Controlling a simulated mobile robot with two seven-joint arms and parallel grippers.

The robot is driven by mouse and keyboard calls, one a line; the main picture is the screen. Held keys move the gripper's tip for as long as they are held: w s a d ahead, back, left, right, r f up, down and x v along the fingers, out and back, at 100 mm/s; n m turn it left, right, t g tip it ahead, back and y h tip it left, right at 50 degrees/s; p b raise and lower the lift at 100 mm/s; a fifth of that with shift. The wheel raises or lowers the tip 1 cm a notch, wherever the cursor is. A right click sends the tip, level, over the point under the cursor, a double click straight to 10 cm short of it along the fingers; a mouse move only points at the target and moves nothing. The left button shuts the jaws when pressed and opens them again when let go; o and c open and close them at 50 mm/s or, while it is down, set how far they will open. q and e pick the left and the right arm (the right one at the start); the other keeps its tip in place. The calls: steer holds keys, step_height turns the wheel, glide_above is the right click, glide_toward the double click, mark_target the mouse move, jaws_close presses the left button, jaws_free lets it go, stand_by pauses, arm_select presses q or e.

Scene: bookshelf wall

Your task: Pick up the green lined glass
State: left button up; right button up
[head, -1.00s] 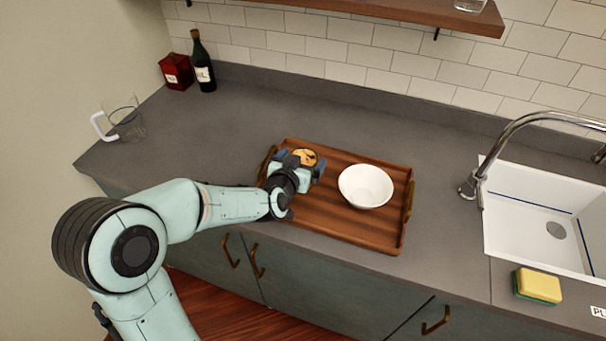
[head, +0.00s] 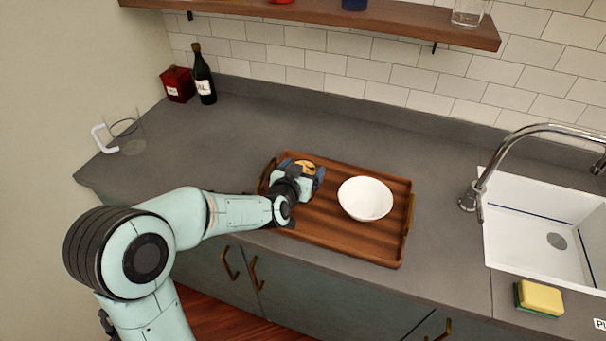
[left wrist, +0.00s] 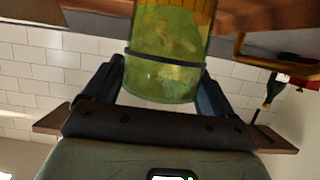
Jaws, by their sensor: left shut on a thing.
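The green lined glass (left wrist: 168,75) fills the upper middle of the left wrist view, greenish and see-through with a dark band around it and orange-brown at the picture's top. In the head view, an orange-yellow round top (head: 306,168) shows between my left fingers; the rest is hidden by the gripper. My left gripper (head: 302,171) is shut on the glass, one finger on each side, over the left part of the wooden tray (head: 330,244). I cannot tell whether the glass touches the tray. My right gripper is not in view.
A white bowl (head: 366,198) stands on the tray, right of my gripper. A clear mug (head: 128,135), a dark bottle (head: 204,78) and a red box (head: 177,84) stand at the left. The sink (head: 520,215) and sponge (head: 540,298) are at the right. A shelf (head: 340,17) hangs above.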

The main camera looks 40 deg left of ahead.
arm_select(q)
step_height(320, 180, up, 20)
steer(key=p, duration=0.7)
steer(key=shift+f+p, duration=0.15)
steer(key=shift+p, duration=0.15)
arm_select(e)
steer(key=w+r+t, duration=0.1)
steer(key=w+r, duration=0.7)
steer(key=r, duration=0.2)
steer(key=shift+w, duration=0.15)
